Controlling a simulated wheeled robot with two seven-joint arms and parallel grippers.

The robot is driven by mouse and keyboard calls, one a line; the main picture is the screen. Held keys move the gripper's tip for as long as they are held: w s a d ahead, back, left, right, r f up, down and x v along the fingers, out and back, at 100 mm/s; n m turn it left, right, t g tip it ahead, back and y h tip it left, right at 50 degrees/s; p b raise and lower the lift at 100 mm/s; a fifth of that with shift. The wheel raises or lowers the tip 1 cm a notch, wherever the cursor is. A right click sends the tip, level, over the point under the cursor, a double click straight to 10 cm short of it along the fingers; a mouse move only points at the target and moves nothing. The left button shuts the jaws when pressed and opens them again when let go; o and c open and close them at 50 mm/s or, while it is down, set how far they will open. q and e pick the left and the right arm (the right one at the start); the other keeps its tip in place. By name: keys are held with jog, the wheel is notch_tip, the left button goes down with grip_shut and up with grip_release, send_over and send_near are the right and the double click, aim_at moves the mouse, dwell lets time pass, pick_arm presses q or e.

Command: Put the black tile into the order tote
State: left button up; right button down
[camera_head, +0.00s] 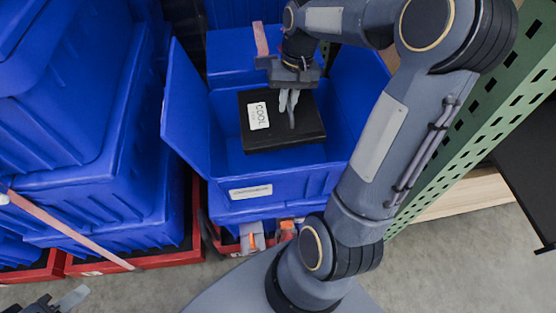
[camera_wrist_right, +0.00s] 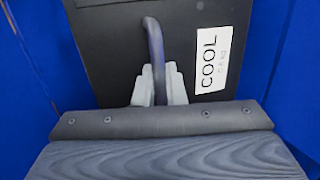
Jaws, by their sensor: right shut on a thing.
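The black tile (camera_head: 262,137) is a flat black slab with a white label reading COOL and a grey loop handle. It lies within the opening of a blue tote (camera_head: 310,183) with its flaps open. I cannot tell whether it rests on the tote's bottom or hangs above it. My right gripper (camera_head: 289,101) is over the tile, shut on its handle. The right wrist view shows the gripper's pale fingers (camera_wrist_right: 157,87) on either side of the handle, with the tile (camera_wrist_right: 112,55) behind. My left gripper (camera_head: 72,298) shows only partly at the bottom left corner, away from the tote.
Blue totes (camera_head: 90,170) stand stacked at left on red bases, with a pinkish strap (camera_head: 75,230) across them. A green perforated upright (camera_head: 490,110) stands at right, beside my right arm. Grey floor (camera_head: 460,255) is clear at the lower right.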

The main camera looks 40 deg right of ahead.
notch_tip(320, 180, down, 11)
jog(key=b, duration=1.3)
send_over(285, 163)
jog(key=shift+y, duration=0.3)
jog(key=d+x, duration=0.1)
jog(key=x, duration=0.6)
jog(key=d+x, duration=0.1)
jog(key=x, duration=0.2)
jog(key=shift+w+d+f, duration=0.15)
jog(key=shift+d+f, duration=0.1)
jog(key=shift+f, duration=0.45)
jog(key=shift+r+t, duration=0.1)
jog(key=shift+t, duration=0.2)
jog(key=c, duration=1.9)
grip_release()
jog(key=shift+c, duration=0.2)
jog(key=o, duration=0.4)
jog(key=shift+o, duration=0.2)
